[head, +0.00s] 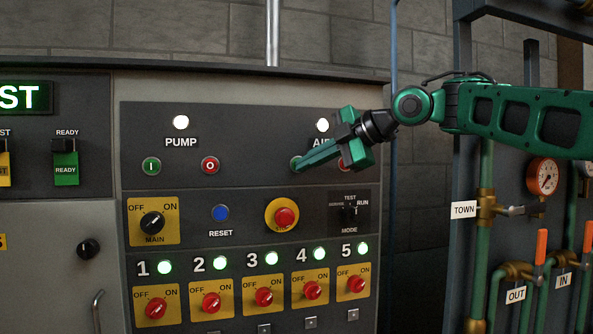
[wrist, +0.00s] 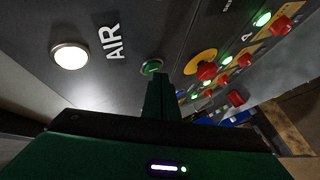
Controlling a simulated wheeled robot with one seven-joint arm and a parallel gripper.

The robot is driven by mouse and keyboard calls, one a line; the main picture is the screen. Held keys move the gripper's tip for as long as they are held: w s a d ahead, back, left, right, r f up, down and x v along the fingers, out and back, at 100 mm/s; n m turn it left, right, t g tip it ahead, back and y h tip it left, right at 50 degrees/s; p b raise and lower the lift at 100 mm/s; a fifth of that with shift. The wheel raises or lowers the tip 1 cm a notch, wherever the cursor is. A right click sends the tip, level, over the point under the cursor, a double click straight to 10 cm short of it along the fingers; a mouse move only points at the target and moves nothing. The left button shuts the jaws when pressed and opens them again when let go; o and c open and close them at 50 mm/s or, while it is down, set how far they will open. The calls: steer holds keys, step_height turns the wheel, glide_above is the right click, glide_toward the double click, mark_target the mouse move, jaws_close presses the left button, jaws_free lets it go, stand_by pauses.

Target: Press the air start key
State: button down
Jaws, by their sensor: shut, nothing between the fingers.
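The air start key (wrist: 152,67) is a round green button beside the AIR label and its lit white lamp (wrist: 70,56) in the wrist view. In the head view the key (head: 294,162) is mostly covered by my fingertips. My gripper (head: 300,166) is shut and empty, its green fingers pointing left at the key. In the wrist view the closed fingers (wrist: 160,80) end right at the key's lower edge. I cannot tell whether they touch it. The red air stop key (head: 342,164) is mostly hidden behind my gripper.
The pump start key (head: 151,166) and pump stop key (head: 210,165) are to the left. Below are the red emergency stop (head: 285,217), blue reset button (head: 221,213), mode switch (head: 349,212) and several red rotary switches. Pipes with a gauge (head: 542,176) stand at right.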

steer(key=shift+s+d, duration=0.1)
steer(key=shift+s, duration=0.35)
steer(key=s, duration=0.2)
steer(key=s+d, duration=0.1)
steer(key=s, duration=0.1)
steer(key=shift+s+d, duration=0.2)
steer(key=shift+s, duration=0.2)
stand_by(0.7)
